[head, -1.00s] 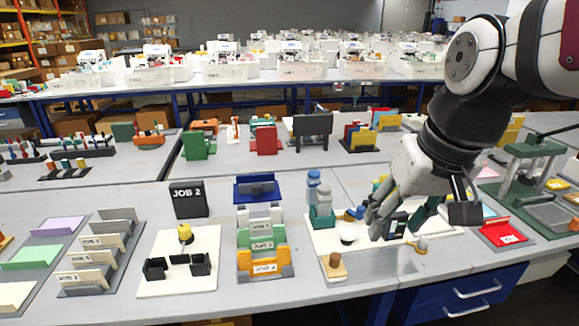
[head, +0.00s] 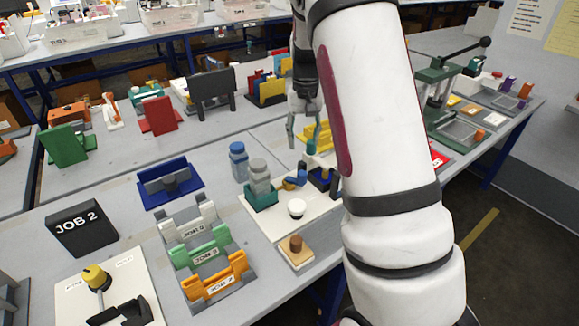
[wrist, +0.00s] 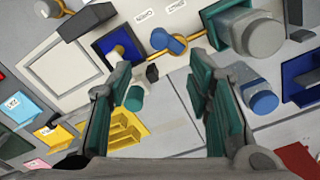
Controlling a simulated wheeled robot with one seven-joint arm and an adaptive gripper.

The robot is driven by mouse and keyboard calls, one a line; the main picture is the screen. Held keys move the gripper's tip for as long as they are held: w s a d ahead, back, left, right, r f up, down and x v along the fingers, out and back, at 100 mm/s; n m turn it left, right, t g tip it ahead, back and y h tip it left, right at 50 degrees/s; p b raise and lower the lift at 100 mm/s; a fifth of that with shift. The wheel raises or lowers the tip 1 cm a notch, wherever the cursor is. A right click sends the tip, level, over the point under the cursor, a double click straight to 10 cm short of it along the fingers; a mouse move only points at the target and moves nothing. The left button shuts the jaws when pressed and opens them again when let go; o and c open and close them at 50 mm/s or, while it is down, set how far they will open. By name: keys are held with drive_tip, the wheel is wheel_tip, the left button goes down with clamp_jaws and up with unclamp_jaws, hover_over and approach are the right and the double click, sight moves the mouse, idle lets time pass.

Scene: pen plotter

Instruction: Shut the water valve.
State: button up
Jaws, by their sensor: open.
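The water valve is a small blue handle (head: 294,182) on a white board (head: 325,207) in the head view. In the wrist view the blue handle (wrist: 168,42) sits on a brass-coloured pipe near the top middle, with small OPEN and SHUT labels beside it. My gripper (head: 304,132) is beyond the handle in the head view, pointing down, partly hidden by my arm. In the wrist view its two teal-padded fingers (wrist: 165,88) are apart with nothing between them. The handle lies beyond the fingertips, apart from them.
Grey and blue bottles (head: 259,176) (head: 238,160) stand left of the handle. A teal cylinder (wrist: 134,97) and yellow stepped holder (wrist: 118,130) lie near the left finger. Bare grey table shows between the fingers.

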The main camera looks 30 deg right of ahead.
sight(302, 173)
wheel_tip(302, 173, down, 14)
drive_tip(key=shift+w+d+f+p, duration=0.1)
drive_tip(key=shift+w+p, duration=0.05)
drive_tip(key=shift+p, duration=0.25)
idle(0.3)
clamp_jaws()
